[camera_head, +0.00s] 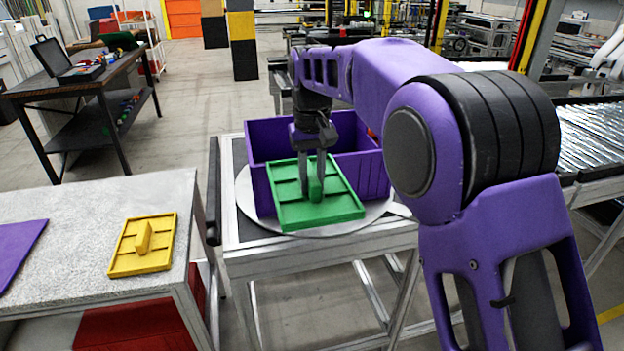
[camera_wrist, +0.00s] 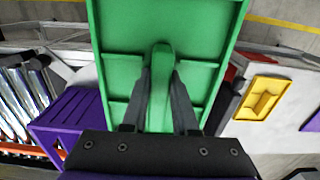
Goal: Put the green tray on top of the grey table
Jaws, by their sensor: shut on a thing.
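The green tray (camera_head: 345,207) is a flat rectangle with ribs and a raised middle handle. My gripper (camera_head: 315,192) is shut on that handle. In the head view the tray is tilted and overlaps the near side of a purple crate; I cannot tell whether it touches the crate. In the wrist view the tray (camera_wrist: 120,75) fills the middle, with the handle between my fingers (camera_wrist: 160,100). The grey table (camera_head: 75,240) is at the lower left in the head view, with a speckled top.
A yellow tray (camera_head: 125,262) and a purple flat piece (camera_head: 15,245) lie on the grey table, with bare top around them. The purple crate (camera_head: 375,172) sits on a round plate (camera_head: 243,192) on a metal stand. A dark workbench (camera_head: 85,90) stands behind left.

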